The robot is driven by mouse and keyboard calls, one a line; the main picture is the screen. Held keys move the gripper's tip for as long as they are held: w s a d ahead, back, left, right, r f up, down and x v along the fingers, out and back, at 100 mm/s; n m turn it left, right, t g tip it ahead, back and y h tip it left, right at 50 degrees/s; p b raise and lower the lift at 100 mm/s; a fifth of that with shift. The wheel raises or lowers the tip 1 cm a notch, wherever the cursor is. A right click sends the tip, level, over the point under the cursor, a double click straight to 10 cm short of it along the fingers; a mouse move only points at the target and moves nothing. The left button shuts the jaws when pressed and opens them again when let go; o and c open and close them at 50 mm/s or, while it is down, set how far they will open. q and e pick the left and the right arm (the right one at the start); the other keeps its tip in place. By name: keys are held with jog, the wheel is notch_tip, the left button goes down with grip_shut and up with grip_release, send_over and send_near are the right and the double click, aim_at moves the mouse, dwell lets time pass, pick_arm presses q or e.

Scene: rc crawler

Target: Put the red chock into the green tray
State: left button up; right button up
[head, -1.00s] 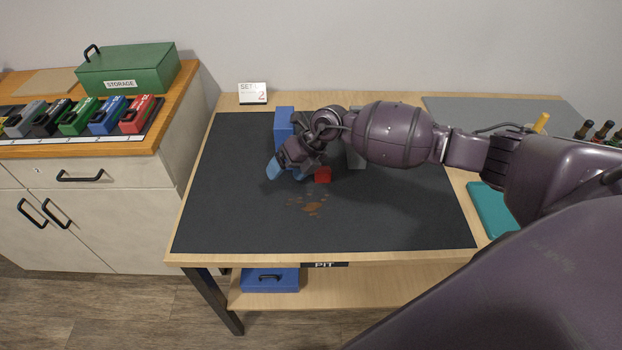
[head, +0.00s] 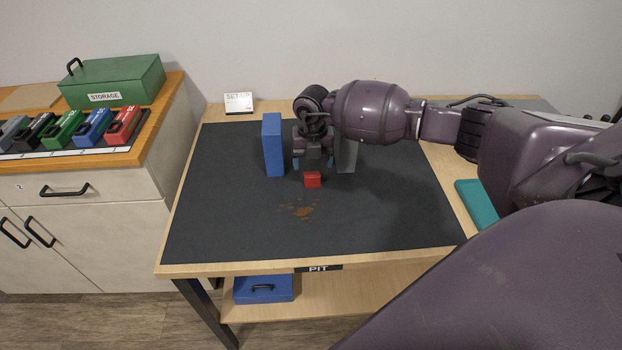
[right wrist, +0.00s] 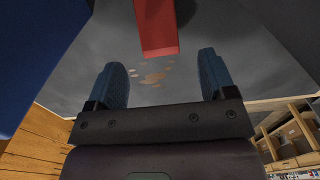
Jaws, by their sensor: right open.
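The red chock (head: 312,180) is a small red block on the dark mat, between a blue upright block and a grey one. My right gripper (head: 313,164) is open just behind it, pointing down with blue fingertips apart. In the right wrist view the chock (right wrist: 156,28) appears beyond the two open fingers (right wrist: 164,80), with nothing held between them. A teal-green tray (head: 477,205) lies at the table's right edge, partly hidden by my right arm. My left gripper is not in view.
The blue block (head: 273,145) stands close left of the gripper and the grey block (head: 347,155) close right. A brown stain (head: 300,209) marks the mat in front. The mat's front and left are clear. A sign (head: 238,103) stands at the back left.

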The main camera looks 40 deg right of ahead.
aim_at(312, 174)
jog(key=shift+w+f+b, duration=0.1)
jog(key=shift+f+b, duration=0.4)
jog(key=shift+f, duration=2.45)
jog(key=shift+r, duration=0.15)
jog(key=c, duration=1.1)
